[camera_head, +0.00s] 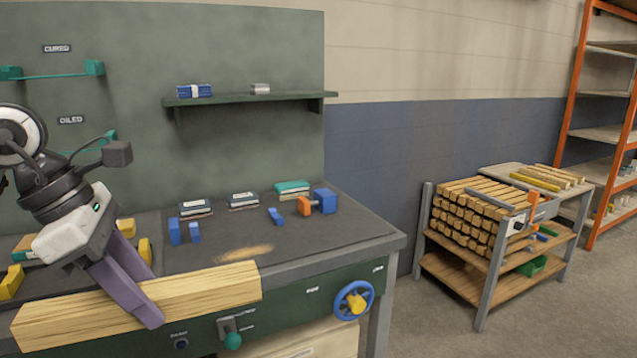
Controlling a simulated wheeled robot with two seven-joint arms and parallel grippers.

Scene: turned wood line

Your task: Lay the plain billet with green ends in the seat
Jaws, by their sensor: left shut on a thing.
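My left gripper (140,303) comes in from the left, its purple fingers shut on a long pale wooden billet (215,287). The billet is held near its middle, in front of the workbench's front edge, and slants slightly up to the right. No green shows on the ends that I can see. Yellow blocks (11,281) stand on the bench at the left, and another yellow block (145,251) is partly behind the gripper. Small blue blocks (175,231) stand farther right. I cannot tell which of these forms the seat. My right gripper is not in view.
The dark bench top (335,235) has free room at the right. Boxes (195,208) and an orange-and-blue clamp-like device (318,202) stand at its back. A blue handwheel (353,300) and a green-knobbed lever (232,340) stick out in front. A rack of stacked billets (470,215) stands right.

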